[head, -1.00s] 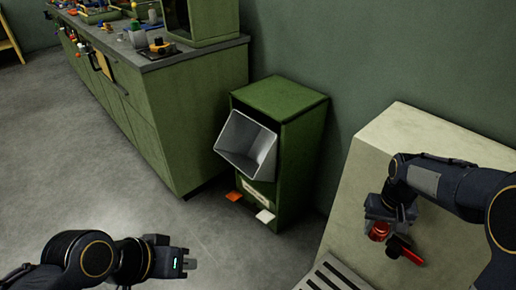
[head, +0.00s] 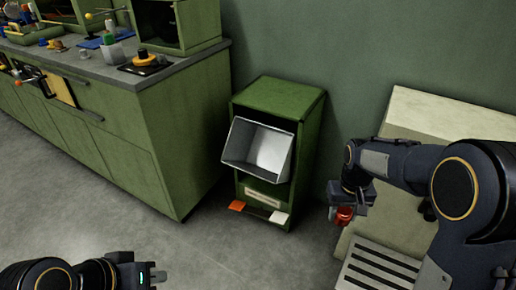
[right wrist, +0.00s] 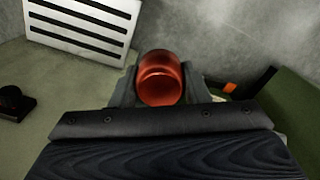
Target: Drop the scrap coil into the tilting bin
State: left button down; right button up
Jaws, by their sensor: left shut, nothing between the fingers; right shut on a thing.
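The scrap coil, a shiny copper-red cylinder (head: 342,217), is held in my right gripper (head: 347,208), clear of the pale bench. The coil (right wrist: 160,78) shows between the fingers in the right wrist view. The tilting bin (head: 256,152) is a grey metal hopper tipped forward with its mouth open, set in a green cabinet. My right gripper is to the right of this cabinet and lower than the hopper. My left gripper (head: 150,278) is shut and empty at the bottom left, over the floor.
The green cabinet (head: 307,150) has an orange pedal (head: 237,206) and a white pedal (head: 278,217) at its foot. A pale bench (head: 425,120) with a slotted grate (head: 380,270) stands right. A cluttered green counter (head: 140,130) stands left. The floor between is clear.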

aim_at(266, 151)
jog(key=i+j+z, duration=0.25)
jog(key=i+j, duration=0.5)
